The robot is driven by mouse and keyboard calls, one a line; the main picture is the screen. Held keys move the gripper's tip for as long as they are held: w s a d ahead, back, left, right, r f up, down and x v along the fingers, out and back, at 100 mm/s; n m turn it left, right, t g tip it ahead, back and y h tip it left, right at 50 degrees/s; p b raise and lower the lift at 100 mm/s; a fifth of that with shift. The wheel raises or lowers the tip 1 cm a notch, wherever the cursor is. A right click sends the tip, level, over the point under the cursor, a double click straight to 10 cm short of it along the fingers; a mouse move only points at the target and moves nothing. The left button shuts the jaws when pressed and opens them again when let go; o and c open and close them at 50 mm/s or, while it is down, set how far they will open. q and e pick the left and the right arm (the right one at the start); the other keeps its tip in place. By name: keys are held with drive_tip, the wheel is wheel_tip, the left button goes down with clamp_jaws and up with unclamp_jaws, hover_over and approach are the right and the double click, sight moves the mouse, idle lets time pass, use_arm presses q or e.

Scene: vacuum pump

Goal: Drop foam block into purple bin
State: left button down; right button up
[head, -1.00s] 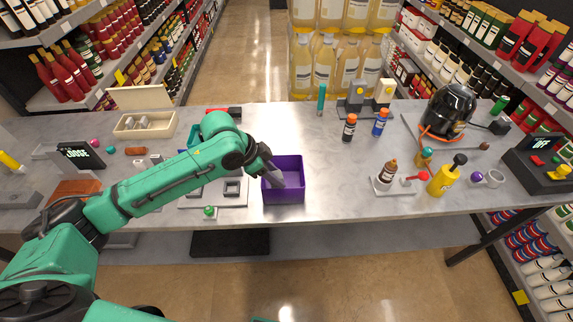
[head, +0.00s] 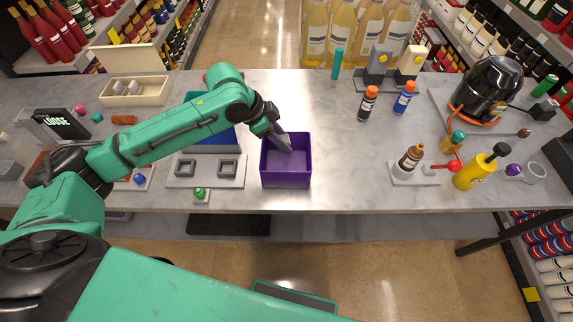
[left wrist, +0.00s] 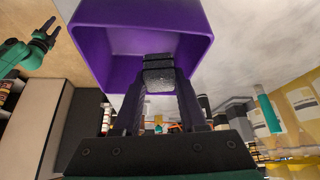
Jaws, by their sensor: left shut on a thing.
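The purple bin (head: 287,178) stands upright near the front edge of the table, and its opening also shows in the left wrist view (left wrist: 190,18). My left gripper (head: 284,143) reaches down into the bin's mouth from the left. In the left wrist view, my left gripper (left wrist: 158,85) is shut on a dark grey foam block (left wrist: 158,77), held at the bin's opening. The block is hidden in the head view. My right gripper (left wrist: 48,30) shows small at the upper left of the left wrist view, away from the bin; its jaws are too small to read.
A plate with two square sockets (head: 205,172) lies just left of the bin, with a green button (head: 199,193) in front. A blue tray (head: 215,140) stands behind the arm. Orange-capped (head: 368,103) and blue bottles (head: 403,100) stand behind right.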

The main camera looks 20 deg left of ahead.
use_arm(q)
drive_tip(key=shift+s+r, duration=0.15)
drive_tip(key=c, duration=0.6)
unclamp_jaws()
drive_tip(key=shift+s, duration=0.1)
drive_tip(key=shift+c, duration=0.2)
drive_tip(key=shift+o, duration=1.3)
drive_tip(key=shift+r, duration=0.1)
drive_tip(key=b+v, duration=0.1)
drive_tip(key=v, duration=1.3)
drive_tip(key=shift+r, duration=0.2)
use_arm(e)
drive_tip(key=shift+s+d+f, duration=0.15)
drive_tip(key=shift+s+f, duration=0.25)
drive_tip(key=shift+f, duration=0.25)
